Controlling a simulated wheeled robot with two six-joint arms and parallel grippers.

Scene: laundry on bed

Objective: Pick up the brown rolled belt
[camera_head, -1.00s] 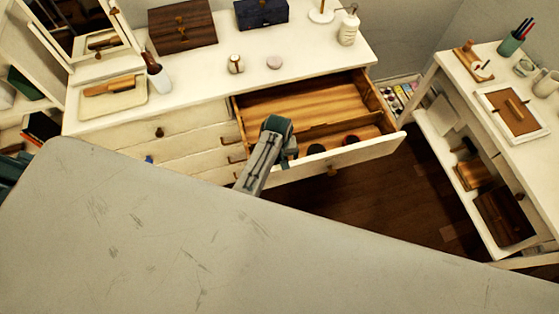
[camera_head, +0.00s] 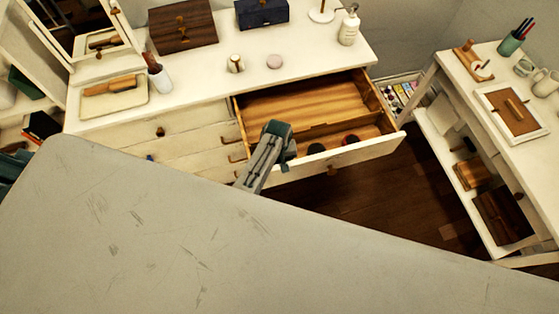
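In the head view a drawer (camera_head: 376,149) of the white dresser stands open, with a wooden inside and a divider. In its front compartment lie a small dark round thing (camera_head: 316,148) and a reddish-brown round thing (camera_head: 350,139). The reddish-brown one may be the rolled belt, but it is too small to tell. One of my arms, grey with a teal joint, reaches over the drawer's left part and hides some of its inside. No gripper fingers show on it. A teal part at the left edge looks like my other arm; its gripper does not show either.
The dresser top (camera_head: 205,75) holds a dark wooden box (camera_head: 182,26), a blue box (camera_head: 261,12), a pump bottle (camera_head: 349,25) and a tray (camera_head: 114,97). A white desk (camera_head: 462,85) with shelves stands at the right. Bare floor (camera_head: 400,205) lies between them.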

